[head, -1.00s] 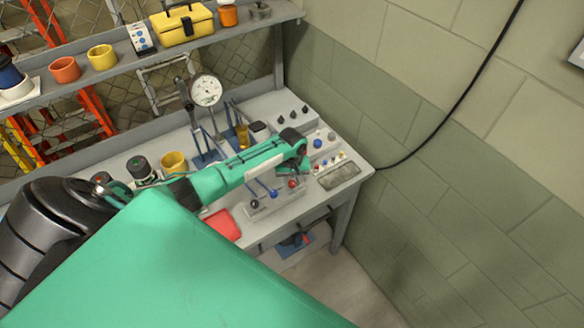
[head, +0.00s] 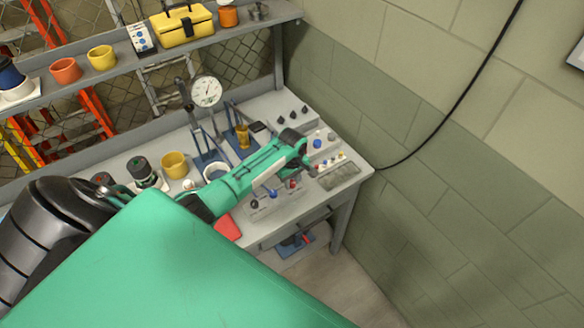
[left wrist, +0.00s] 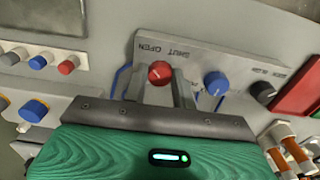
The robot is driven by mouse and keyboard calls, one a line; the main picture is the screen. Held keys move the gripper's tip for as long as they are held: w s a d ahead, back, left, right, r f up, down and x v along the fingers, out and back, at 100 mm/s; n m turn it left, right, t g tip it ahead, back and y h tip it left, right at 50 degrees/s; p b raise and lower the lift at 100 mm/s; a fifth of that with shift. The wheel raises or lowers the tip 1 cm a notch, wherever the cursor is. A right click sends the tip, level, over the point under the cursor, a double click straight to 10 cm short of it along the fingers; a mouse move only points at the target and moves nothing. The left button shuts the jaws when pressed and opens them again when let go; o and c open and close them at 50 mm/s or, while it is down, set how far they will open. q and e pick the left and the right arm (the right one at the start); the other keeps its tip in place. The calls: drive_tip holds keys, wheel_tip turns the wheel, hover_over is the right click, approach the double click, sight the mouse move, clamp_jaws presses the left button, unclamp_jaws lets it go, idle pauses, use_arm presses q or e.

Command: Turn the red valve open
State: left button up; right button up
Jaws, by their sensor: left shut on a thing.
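The red valve (left wrist: 160,72) is a small round red knob on a grey panel (left wrist: 205,58), beside lettering that reads SHUT and OPEN upside down in the left wrist view. It also shows as a small red spot in the head view (head: 293,183), below the end of my green left arm. My left gripper (left wrist: 159,84) has one finger on each side of the knob and is shut on it. The fingertips are hard to make out in the head view. My right gripper is in neither view.
A blue knob (left wrist: 215,83) and a black knob (left wrist: 262,92) sit on the same panel, close beside the gripper. Several small coloured buttons (left wrist: 67,66) are nearby. A dial gauge (head: 207,92) stands behind on the bench, and the wall (head: 470,190) lies to the right.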

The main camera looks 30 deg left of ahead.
sight(292, 182)
use_arm(q)
drive_tip(key=shift+w+a+r, duration=0.1)
drive_tip(key=o, duration=1)
wheel_tip(292, 182, up, 14)
drive_tip(key=b, duration=0.4)
